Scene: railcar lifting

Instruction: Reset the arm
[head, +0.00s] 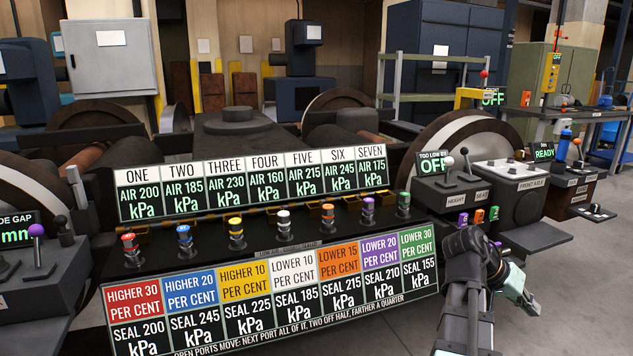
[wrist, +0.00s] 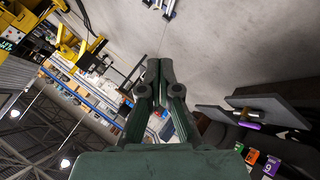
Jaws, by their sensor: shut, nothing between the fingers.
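A console with an air label board (head: 250,184), a coloured seal board (head: 270,292) and a row of coloured plugs (head: 284,221) fills the middle. Small purple, orange and green pieces (head: 478,216) stand on a ledge near my arm. Grey floor (head: 575,300) is open at the right.

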